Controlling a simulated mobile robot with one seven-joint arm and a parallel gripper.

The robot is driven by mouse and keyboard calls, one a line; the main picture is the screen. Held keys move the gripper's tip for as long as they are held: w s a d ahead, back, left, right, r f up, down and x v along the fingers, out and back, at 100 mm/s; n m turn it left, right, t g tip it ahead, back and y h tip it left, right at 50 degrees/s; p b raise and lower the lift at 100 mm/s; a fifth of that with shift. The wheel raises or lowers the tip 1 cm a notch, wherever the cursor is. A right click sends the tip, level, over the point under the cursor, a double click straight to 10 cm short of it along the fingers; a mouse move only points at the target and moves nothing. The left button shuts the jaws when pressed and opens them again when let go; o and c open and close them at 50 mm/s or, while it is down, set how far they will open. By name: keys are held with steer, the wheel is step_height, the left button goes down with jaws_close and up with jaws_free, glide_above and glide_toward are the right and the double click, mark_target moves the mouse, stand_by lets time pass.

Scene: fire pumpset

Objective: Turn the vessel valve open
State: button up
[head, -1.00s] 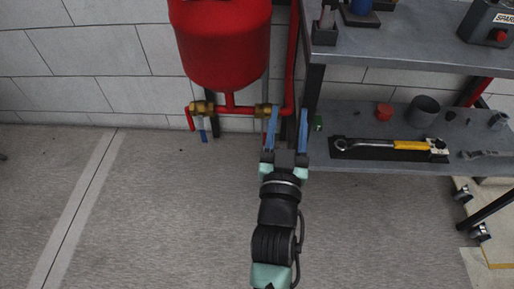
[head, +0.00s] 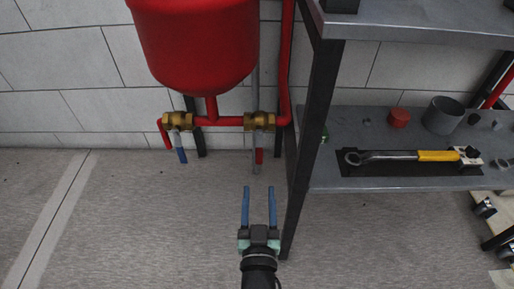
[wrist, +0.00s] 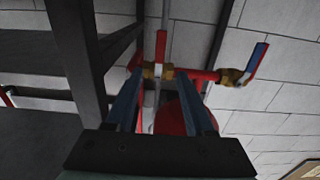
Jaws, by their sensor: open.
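A red vessel (head: 195,45) hangs at the wall, with a red pipe and two brass valves beneath it. The left brass valve (head: 178,121) has a blue handle (head: 181,155) pointing down. The right brass valve (head: 259,122) has a red handle (head: 259,156), also hanging down. My gripper (head: 259,190) is open and empty, its blue fingers pointing toward the right valve and apart from it in the head view. In the wrist view, the right valve (wrist: 156,71) and its red handle (wrist: 161,46) appear between and beyond the fingers; the left valve (wrist: 234,77) is to the right.
A dark metal shelf post (head: 308,140) stands close to the right of my gripper. The lower shelf (head: 335,183) holds a yellow-handled wrench (head: 420,156), a red cap (head: 399,117) and a grey cup (head: 443,115). The floor to the left is clear.

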mark_target(259, 155)
steer(key=w+b, duration=0.2)
steer(key=w, duration=1.1)
steer(key=shift+f+b, duration=0.1)
steer(key=shift+b, duration=0.25)
jaws_close()
steer(key=shift+s, duration=0.1)
stand_by(0.8)
